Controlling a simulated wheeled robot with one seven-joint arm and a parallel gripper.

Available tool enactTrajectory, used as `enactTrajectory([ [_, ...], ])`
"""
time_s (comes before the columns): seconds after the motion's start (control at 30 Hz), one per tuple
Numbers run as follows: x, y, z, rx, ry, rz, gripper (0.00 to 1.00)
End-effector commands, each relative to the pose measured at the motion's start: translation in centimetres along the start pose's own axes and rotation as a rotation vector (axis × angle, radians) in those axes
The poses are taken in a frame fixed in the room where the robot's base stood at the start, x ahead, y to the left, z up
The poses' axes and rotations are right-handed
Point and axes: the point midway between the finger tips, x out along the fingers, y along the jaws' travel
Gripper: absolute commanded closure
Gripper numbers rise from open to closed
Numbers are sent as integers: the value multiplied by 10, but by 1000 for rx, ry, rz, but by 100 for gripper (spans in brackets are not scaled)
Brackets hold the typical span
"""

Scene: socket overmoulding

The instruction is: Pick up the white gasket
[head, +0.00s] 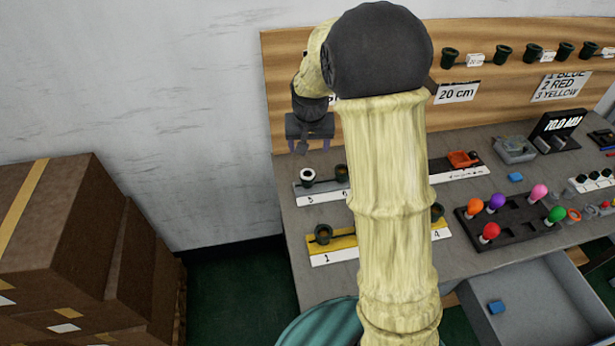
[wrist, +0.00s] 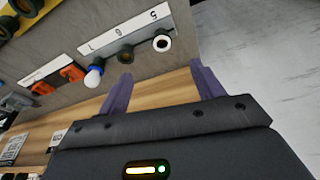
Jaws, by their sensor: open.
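The white gasket (head: 307,173) is a small white ring with a dark centre, by the number 5 on the back white strip at the table's left. It also shows in the wrist view (wrist: 162,43), at the strip's right end beyond the fingertips. I cannot tell whether it sits around a dark socket or on top of one. My gripper (head: 301,149) is open and empty, above and behind the gasket in the head view. In the wrist view, the two purple fingers of my gripper (wrist: 162,75) are spread apart and do not touch the gasket.
A dark socket (wrist: 126,57) stands beside the gasket, and a white bulb with a blue collar (wrist: 94,77) is farther left. A yellow strip (head: 345,242) with dark sockets lies in front. A wooden backboard (head: 290,60) rises behind. My arm hides the table's middle.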

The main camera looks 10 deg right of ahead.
Motion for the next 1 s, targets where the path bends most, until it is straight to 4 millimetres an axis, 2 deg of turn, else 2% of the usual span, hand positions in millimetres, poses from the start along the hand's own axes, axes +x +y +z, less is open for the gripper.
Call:
enactTrajectory([
  [0.03, 8, -3, -10, 10, 4, 4, 33],
  [0.17, 13, -6, -22, 22, 7, 9, 33],
  [0.47, 12, -7, -22, 23, 8, 9, 33],
  [0.57, 18, -6, -22, 22, 6, 10, 33],
  [1.0, 89, -6, -22, 22, 4, 10, 33],
])
